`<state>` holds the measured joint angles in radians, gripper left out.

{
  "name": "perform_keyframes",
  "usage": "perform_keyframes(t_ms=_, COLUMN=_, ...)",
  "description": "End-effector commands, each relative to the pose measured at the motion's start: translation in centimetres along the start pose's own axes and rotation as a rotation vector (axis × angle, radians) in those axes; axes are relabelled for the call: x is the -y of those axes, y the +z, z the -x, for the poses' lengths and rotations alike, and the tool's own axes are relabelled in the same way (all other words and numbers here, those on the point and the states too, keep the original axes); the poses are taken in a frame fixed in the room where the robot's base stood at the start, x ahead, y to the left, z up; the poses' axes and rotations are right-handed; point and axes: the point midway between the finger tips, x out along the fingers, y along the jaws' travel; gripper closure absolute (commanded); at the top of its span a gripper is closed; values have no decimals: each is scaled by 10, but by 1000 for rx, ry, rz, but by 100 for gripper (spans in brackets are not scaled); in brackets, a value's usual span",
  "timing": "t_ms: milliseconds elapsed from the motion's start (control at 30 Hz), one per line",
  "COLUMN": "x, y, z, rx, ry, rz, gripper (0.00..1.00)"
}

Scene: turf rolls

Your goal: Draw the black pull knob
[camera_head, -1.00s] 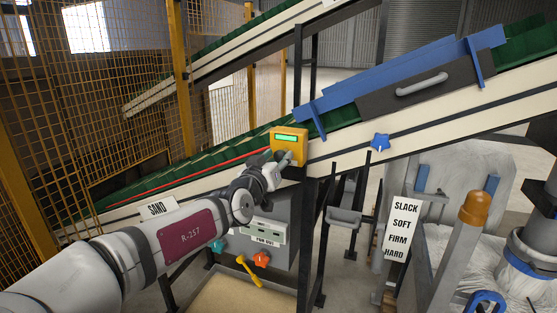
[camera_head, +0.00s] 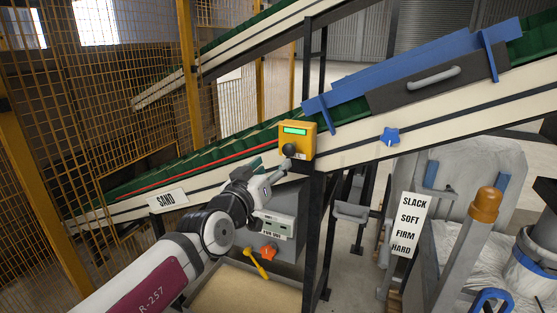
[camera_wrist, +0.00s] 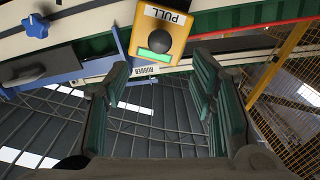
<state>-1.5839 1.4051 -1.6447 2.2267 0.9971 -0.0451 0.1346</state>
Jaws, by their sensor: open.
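The black pull knob (camera_head: 290,150) is a round ball on the front of a yellow box (camera_head: 308,141) with a lit green display. The box is fixed to the conveyor's side beam. In the wrist view the knob (camera_wrist: 158,40) appears upside down near the top centre, below the word PULL. My gripper (camera_head: 270,168) is just below and left of the knob. In the wrist view its two green-padded fingers (camera_wrist: 160,88) are spread wide with nothing between them. The knob lies beyond their tips and appears untouched.
The sloping conveyor (camera_head: 440,112) runs behind the box, with a blue star knob (camera_head: 390,137) on its side. A black post (camera_head: 313,230) stands below the box. A yellow mesh fence (camera_head: 120,90) stands left.

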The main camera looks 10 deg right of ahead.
Motion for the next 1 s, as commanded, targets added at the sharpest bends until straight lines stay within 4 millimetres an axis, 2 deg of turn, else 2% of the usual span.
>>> perform_keyframes(t_ms=100, x=1, y=0, z=13, rx=-3, ry=-1, rz=3, gripper=49)
perform_keyframes(t_ms=233, x=0, y=0, z=20, rx=-1, ry=0, rz=1, gripper=49)
perform_keyframes(t_ms=667, x=-1, y=1, z=21, rx=3, ry=1, rz=1, gripper=49)
perform_keyframes(t_ms=767, x=-13, y=26, z=6, rx=92, ry=26, rz=7, gripper=49)
perform_keyframes(t_ms=867, x=-32, y=71, z=-13, rx=247, ry=59, rz=18, gripper=49)
perform_keyframes(t_ms=900, x=-40, y=92, z=-19, rx=321, ry=70, rz=20, gripper=49)
perform_keyframes(t_ms=1000, x=-59, y=144, z=-24, rx=513, ry=88, rz=23, gripper=49)
